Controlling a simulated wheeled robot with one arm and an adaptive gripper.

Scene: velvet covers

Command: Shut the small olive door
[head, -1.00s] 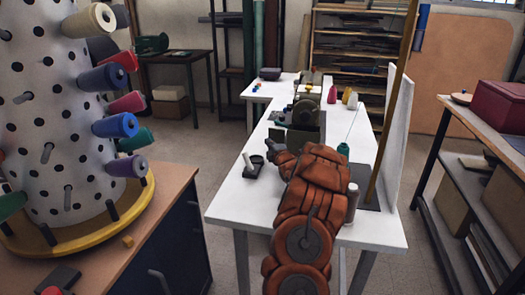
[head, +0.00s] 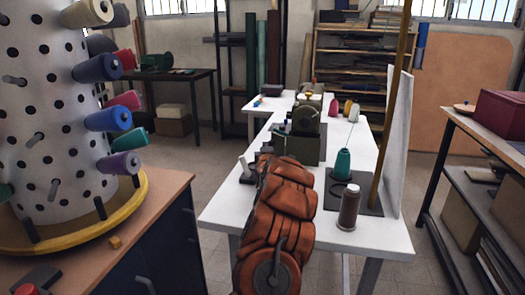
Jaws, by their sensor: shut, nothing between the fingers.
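A dark olive sewing machine (head: 306,120) stands on the white table beyond my arm. A flat olive panel (head: 308,150) shows low on its near side and looks like the small door; my arm covers its lower left part, and I cannot tell how far it stands open. My gripper (head: 263,160) shows only as a small dark part above the left edge of my orange-sleeved arm. It is shut and empty, left of the panel. Whether it touches the panel is hidden.
A teal thread cone (head: 342,163) and a brown spool (head: 348,207) stand right of my arm. A small stand with a white part (head: 244,165) is at left. A pole (head: 392,110) and white upright board (head: 397,150) edge the table's right side. A perforated spool tower (head: 50,130) stands left.

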